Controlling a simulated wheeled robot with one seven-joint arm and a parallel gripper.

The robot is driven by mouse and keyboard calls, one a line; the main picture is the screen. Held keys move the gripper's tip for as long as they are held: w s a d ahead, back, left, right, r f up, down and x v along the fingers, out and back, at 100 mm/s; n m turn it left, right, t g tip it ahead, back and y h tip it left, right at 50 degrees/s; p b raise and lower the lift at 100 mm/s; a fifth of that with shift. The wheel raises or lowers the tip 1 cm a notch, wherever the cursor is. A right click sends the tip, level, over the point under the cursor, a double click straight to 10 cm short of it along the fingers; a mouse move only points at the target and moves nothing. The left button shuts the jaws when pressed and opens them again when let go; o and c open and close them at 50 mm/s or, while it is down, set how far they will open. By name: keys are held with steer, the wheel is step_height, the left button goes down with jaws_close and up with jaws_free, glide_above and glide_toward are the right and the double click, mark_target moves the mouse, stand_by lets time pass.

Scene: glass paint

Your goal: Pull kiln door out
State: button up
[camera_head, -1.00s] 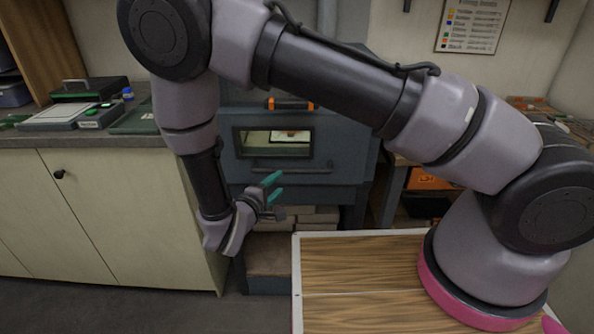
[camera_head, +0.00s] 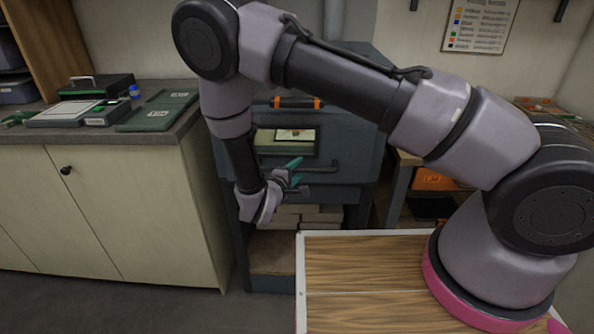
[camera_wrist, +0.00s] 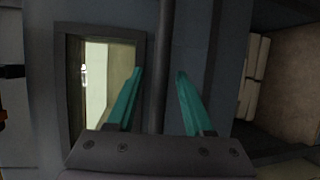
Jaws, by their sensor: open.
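The kiln door (camera_head: 345,150) is a dark blue-grey front panel with a small window (camera_head: 285,142) and a horizontal bar handle (camera_head: 325,169) below the window. The door looks closed. My gripper (camera_head: 293,172) is open in front of the door, near the handle. In the wrist view, the handle bar (camera_wrist: 162,60) runs between the two teal fingers (camera_wrist: 156,90), with gaps on both sides. The window frame (camera_wrist: 148,50) shows left of it. My arm hides the left part of the door in the head view.
An orange-and-black grip (camera_head: 297,102) sits on the kiln above the door. Pale bricks (camera_head: 310,214) lie on a shelf beneath. A counter with cabinets (camera_head: 110,210) stands at left. A wooden top (camera_head: 360,275) with a white rim is in front.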

jaws_close()
steer(key=shift+s, duration=0.1)
stand_by(1.2)
